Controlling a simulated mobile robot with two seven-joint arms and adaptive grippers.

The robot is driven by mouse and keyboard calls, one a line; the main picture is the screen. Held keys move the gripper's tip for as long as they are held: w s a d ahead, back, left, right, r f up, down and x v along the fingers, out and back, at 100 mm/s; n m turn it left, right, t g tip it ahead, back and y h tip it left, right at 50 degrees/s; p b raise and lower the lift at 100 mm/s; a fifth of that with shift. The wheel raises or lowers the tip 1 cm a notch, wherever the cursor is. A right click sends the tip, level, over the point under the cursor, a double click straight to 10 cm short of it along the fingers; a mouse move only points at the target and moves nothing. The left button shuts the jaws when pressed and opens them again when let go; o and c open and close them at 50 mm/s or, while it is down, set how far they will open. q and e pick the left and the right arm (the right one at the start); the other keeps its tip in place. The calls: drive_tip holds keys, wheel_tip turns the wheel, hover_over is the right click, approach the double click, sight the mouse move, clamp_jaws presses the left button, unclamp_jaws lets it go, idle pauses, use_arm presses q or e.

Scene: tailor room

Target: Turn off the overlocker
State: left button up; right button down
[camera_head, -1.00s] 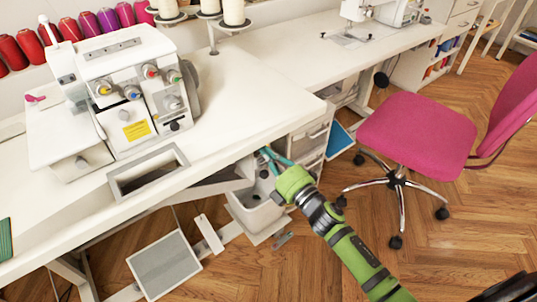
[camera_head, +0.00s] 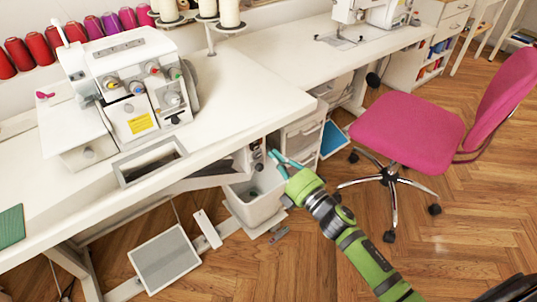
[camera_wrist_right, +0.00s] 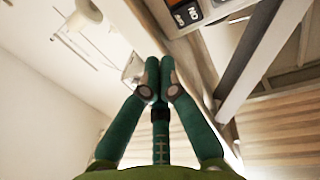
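The white overlocker (camera_head: 135,85) with its coloured dials stands on the left of the white table. A small grey switch box (camera_head: 257,155) sits under the table's front edge. In the right wrist view, a dark switch panel with two labelled buttons (camera_wrist_right: 186,13) shows at the top, beyond the fingertips; its small labels are hard to read. My right gripper (camera_head: 279,160) is beside the switch box, just to its right and below the tabletop. In the right wrist view its teal fingertips (camera_wrist_right: 160,66) meet with nothing between them. My left gripper is not in view.
A pink chair (camera_head: 408,130) stands on the floor to the right. A white bin (camera_head: 256,195) and a drawer unit (camera_head: 303,135) are under the table. A foot pedal (camera_head: 164,262) lies on the floor. Thread cones (camera_head: 229,14) stand behind the overlocker.

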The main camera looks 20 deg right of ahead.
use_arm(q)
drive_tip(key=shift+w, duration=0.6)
use_arm(e)
drive_tip(key=v, duration=0.6)
drive_tip(key=shift+s+d+r, duration=0.3)
drive_tip(key=shift+d+r, duration=0.05)
drive_tip(key=shift+r, duration=0.2)
